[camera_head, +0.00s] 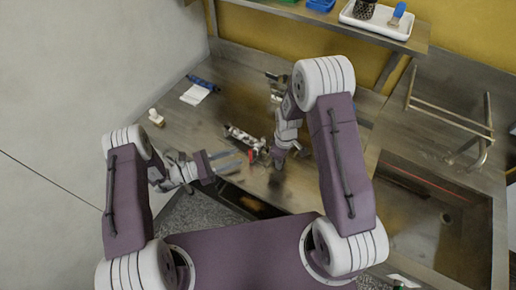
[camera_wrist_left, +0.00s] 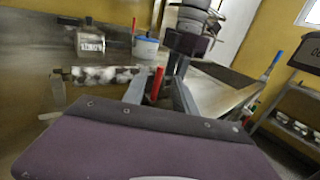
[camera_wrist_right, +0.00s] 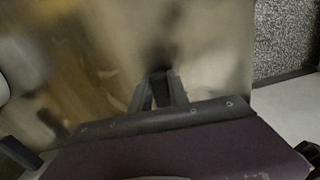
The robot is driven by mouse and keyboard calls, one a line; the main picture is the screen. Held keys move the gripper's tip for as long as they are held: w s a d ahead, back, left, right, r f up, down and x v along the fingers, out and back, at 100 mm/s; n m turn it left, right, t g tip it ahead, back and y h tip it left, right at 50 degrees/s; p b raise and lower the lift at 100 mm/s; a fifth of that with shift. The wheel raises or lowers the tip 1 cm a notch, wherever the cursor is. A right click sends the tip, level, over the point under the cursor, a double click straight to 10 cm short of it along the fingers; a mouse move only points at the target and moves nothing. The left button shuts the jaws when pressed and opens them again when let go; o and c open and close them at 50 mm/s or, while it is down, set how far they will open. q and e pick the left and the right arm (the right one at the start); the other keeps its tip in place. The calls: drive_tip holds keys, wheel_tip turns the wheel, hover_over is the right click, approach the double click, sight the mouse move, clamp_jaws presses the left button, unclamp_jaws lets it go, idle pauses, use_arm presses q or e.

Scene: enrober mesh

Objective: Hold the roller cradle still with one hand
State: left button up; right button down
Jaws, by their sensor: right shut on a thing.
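The roller cradle (camera_head: 240,136) lies on the steel bench between my two grippers, with a pale mottled roller in it; it also shows in the left wrist view (camera_wrist_left: 105,76). My right gripper (camera_head: 279,160) points down at the cradle's right end and is shut on a dark part between its fingers (camera_wrist_right: 160,90); the exact contact is hard to see. My left gripper (camera_head: 226,160) is open and empty, low over the bench in front of the cradle. A red upright piece (camera_head: 251,154) stands by the cradle's near end, seen beyond the left fingers (camera_wrist_left: 157,84).
A blue tool (camera_head: 203,83) and white cloth (camera_head: 195,94) lie at the back left, a small pale bottle (camera_head: 156,117) at the left edge. A sink (camera_head: 430,215) and metal rack (camera_head: 450,122) are at the right. A shelf with a white tray (camera_head: 376,22) hangs above.

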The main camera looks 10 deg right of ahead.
use_arm(q)
drive_tip(key=x, duration=1)
clamp_jaws()
drive_tip(key=shift+a, duration=0.1)
idle(0.9)
